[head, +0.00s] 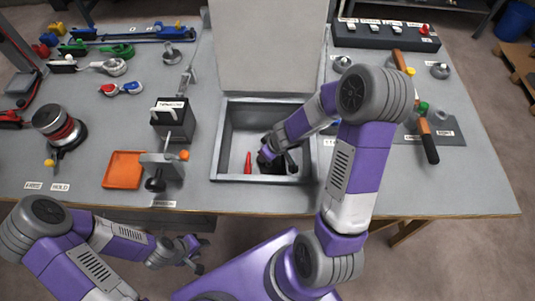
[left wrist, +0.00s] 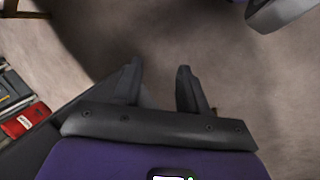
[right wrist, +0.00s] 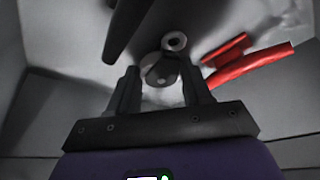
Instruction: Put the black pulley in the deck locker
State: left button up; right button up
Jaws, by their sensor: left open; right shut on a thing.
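The deck locker (head: 228,140) is a grey open box set in the bench, with its pale lid (head: 268,45) raised behind it. My right gripper (head: 278,158) reaches down inside it. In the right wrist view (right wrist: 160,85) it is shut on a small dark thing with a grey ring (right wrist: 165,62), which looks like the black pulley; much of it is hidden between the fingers. A red-handled tool (head: 248,162) lies in the locker beside it, and it also shows in the right wrist view (right wrist: 245,62). My left gripper (head: 190,252) is open and empty before the bench.
An orange tray (head: 124,169) and a black labelled box (head: 172,118) stand left of the locker. A winch with a red band (head: 60,128) is at the far left. A black switch panel (head: 385,38) and a wooden-and-black bar (head: 427,140) lie at the right.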

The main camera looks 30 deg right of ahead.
jog(key=shift+r, duration=0.1)
jog(key=shift+f, duration=0.25)
jog(key=o, duration=1.2)
jog(key=shift+c, duration=0.2)
jog(key=shift+r, duration=0.15)
jog(key=shift+r, duration=0.25)
jog(key=p+v, duration=0.8)
jog(key=v, duration=0.3)
jog(key=shift+s+r+p, duration=0.3)
jog(key=shift+p, duration=0.1)
jog(key=shift+d, duration=0.1)
